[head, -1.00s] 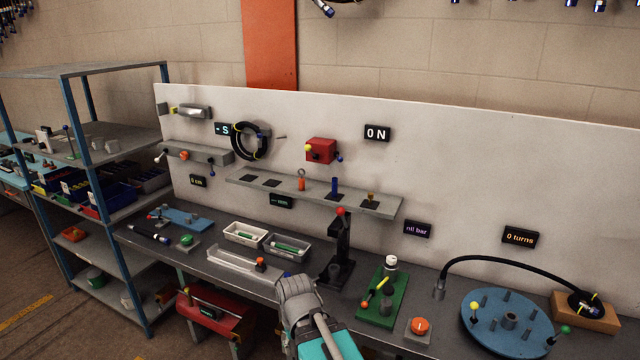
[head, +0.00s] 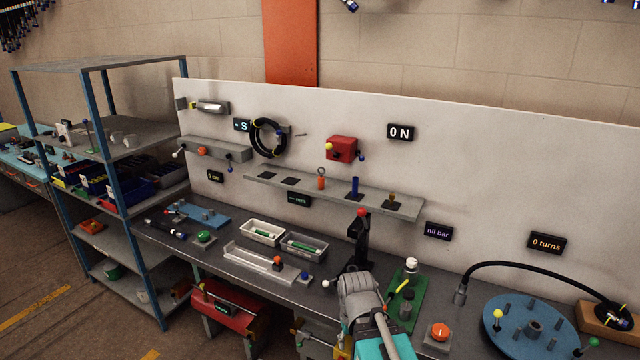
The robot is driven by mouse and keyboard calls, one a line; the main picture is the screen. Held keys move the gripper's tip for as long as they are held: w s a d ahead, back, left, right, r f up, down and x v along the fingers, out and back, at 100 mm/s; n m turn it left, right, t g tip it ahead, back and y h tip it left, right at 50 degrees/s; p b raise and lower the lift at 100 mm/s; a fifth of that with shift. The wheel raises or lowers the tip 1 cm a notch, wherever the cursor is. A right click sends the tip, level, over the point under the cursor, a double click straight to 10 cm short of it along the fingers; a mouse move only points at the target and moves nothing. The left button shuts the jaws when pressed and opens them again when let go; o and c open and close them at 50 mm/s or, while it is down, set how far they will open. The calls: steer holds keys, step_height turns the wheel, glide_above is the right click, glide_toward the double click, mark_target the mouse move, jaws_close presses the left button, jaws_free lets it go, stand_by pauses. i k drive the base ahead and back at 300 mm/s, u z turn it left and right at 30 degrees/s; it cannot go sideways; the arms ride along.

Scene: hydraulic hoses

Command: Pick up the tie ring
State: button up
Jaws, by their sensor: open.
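No part is labelled as the tie ring, and I cannot tell for sure which it is. A black hose coil (head: 268,138) with yellow ties hangs on the white back panel, left of centre in the head view. A small orange piece with a ring on top (head: 321,180) stands on the panel's narrow shelf. My gripper (head: 358,284) is at the lower middle, in front of the bench, below and to the right of both. It is open and seen from behind; its fingertips are not clear, and nothing shows in it.
A black press stand (head: 360,247) and a green board (head: 413,290) with a bottle lie just beyond my gripper. Two trays (head: 262,228) and a pale channel (head: 255,262) lie left of it. A blue disc (head: 530,325) with a hose is at the right; a shelf rack (head: 112,190) stands left.

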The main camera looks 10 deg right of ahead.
mark_target(321, 179)
steer(key=z, duration=0.1)
steer(key=i, duration=1)
steer(key=u, duration=0.1)
